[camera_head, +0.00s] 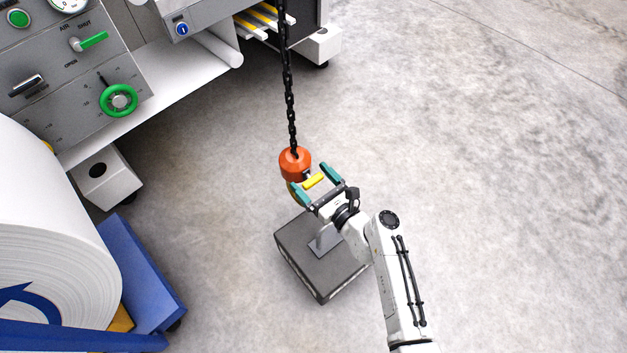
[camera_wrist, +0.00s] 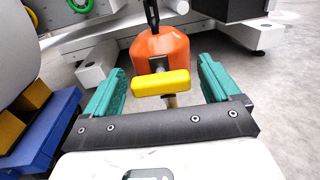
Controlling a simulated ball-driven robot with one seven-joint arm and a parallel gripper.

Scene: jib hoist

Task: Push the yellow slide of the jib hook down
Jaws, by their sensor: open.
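The jib hook has an orange body (camera_head: 295,163) and hangs from a black chain (camera_head: 289,95). In the wrist view the orange body (camera_wrist: 160,48) is straight ahead, with a slot in its face. The yellow slide (camera_head: 313,180) sticks out of the body toward me. In the wrist view the yellow slide (camera_wrist: 161,83) lies between my two green fingers, apart from both. My gripper (camera_head: 314,180) is open, with one finger on each side of the slide. It also shows in the wrist view (camera_wrist: 160,85). The lower hook is mostly hidden behind my gripper.
A dark grey block (camera_head: 318,285) with a plate on top stands on the floor below the hook. A machine panel (camera_head: 75,75) with green controls is at the upper left. A large white roll (camera_head: 50,230) on a blue stand (camera_head: 140,270) is at the left. Floor to the right is clear.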

